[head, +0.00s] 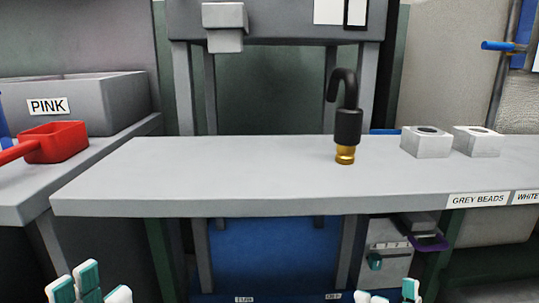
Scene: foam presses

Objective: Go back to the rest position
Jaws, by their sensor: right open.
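My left gripper (90,287) shows only its white and teal fingertips at the bottom left edge of the head view. It is low in front of the grey bench, with nothing visible in it; the rest is cut off, and I cannot tell how far apart its fingers are. My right gripper (387,294) shows its fingertips at the bottom edge, right of the middle. They are apart, and nothing is seen between them. Both grippers appear below the bench top in the picture, clear of the objects on it.
A grey bench (230,180) spans the middle. On it stand a black hooked tool with a brass base (347,125) and two light blocks with holes (427,142). A red scoop (55,142) lies by a grey bin labelled PINK (110,103) at left.

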